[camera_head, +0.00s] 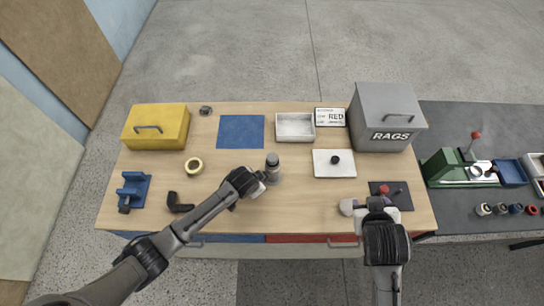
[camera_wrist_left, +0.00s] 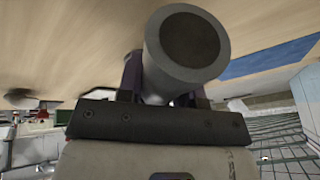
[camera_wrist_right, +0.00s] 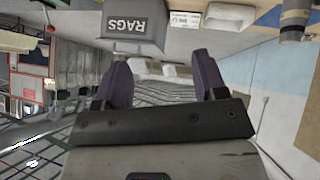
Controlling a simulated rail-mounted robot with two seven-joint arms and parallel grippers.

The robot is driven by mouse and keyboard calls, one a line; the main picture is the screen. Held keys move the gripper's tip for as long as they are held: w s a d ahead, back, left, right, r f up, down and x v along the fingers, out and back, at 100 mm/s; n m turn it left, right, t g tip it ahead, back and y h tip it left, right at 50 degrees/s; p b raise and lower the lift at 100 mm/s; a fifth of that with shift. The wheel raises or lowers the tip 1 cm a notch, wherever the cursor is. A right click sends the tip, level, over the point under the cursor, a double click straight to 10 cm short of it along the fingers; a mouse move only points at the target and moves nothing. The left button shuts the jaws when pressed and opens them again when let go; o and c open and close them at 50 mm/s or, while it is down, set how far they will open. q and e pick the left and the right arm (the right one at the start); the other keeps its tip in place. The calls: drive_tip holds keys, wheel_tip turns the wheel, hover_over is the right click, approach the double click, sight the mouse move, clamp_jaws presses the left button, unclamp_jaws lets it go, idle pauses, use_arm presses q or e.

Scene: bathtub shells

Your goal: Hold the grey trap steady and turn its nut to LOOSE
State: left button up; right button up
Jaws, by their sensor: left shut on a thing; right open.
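The grey trap (camera_head: 273,174) stands upright near the middle of the wooden bench, a short cylinder with a darker top section. My left gripper (camera_head: 268,177) is shut around it from the front left. In the left wrist view the trap's round dark end (camera_wrist_left: 190,38) rises between the fingers. My right gripper (camera_head: 352,206) is open and empty near the bench's front right, well apart from the trap. In the right wrist view its two purple fingers (camera_wrist_right: 164,78) stand wide apart, and the trap (camera_wrist_right: 295,15) shows at the upper right. No LOOSE mark is readable.
Behind the trap are a blue mat (camera_head: 241,131) and a white tray (camera_head: 295,127). A white plate with a black knob (camera_head: 334,162) and the grey RAGS box (camera_head: 388,125) stand right. A yellow box (camera_head: 157,127) and tape ring (camera_head: 194,166) are left.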

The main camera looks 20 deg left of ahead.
drive_tip(key=w+a+f+n+t, duration=0.1)
drive_tip(key=w+a+n+t, duration=0.3)
drive_tip(key=w, duration=0.7)
drive_tip(key=n+g+y, duration=0.4)
drive_tip(key=g+y, duration=0.1)
drive_tip(key=y, duration=1.1)
approach(276, 161)
drive_tip(key=x, duration=1.2)
drive_tip(key=shift+w+f, duration=0.1)
drive_tip(key=shift+f, duration=0.1)
